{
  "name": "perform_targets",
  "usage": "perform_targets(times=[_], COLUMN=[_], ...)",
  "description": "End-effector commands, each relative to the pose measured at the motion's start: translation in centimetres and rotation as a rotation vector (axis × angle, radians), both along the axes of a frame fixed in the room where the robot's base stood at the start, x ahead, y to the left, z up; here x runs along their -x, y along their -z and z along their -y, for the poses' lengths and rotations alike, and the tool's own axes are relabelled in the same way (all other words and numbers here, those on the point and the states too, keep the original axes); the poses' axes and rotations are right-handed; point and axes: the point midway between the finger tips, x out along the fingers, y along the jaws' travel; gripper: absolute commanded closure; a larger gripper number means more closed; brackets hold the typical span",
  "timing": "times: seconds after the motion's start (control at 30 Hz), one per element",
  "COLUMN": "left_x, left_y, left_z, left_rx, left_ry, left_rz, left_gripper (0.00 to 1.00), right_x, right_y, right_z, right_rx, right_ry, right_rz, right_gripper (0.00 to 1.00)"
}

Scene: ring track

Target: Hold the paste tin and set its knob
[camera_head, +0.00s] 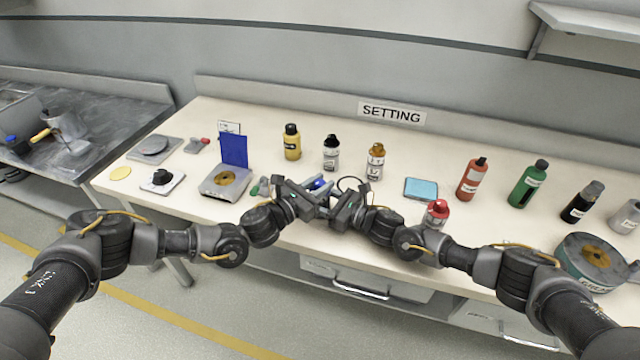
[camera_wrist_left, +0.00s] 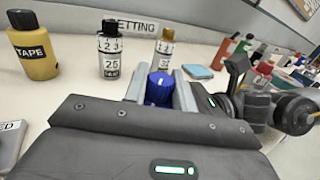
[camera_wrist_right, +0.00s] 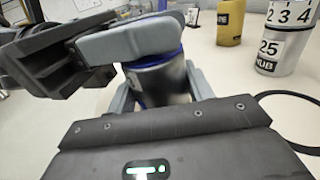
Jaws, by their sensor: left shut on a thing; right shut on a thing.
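The paste tin is a silver can with a blue top; in the right wrist view its body (camera_wrist_right: 165,84) stands between my right gripper's fingers. My right gripper (camera_head: 335,208) is shut on that body. The blue knob (camera_wrist_left: 159,89) on top shows between the fingers of my left gripper (camera_head: 322,198), which is shut on it. In the head view only a bit of blue (camera_head: 318,184) shows between the two grippers. The left gripper's fingers hide much of the tin's top in the right wrist view. I cannot read a mark on the knob.
Behind stand a yellow bottle (camera_head: 292,143), a black-capped white bottle (camera_head: 331,154) and an orange-capped bottle (camera_head: 375,162). A scale-like device with a blue panel (camera_head: 234,151) stands left.

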Motion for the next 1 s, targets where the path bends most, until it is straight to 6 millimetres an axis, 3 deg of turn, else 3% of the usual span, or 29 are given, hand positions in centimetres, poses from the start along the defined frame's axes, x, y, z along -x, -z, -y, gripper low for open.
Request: perform_targets(times=[0.6,1.0], left_x=[-0.05,-0.15], left_y=[0.0,-0.05], left_z=[0.02,-0.2], left_rx=[0.003,0.0], left_ry=[-0.455,-0.617], left_rz=[-0.003,-0.002], left_gripper=[0.97,0.97], right_x=[0.11,0.17], right_y=[0.04,0.07], right_z=[-0.05,-0.11], right_rx=[-0.001,-0.001], right_ry=[-0.003,-0.005], right_rz=[-0.001,-0.002], right_gripper=[0.75,0.75])
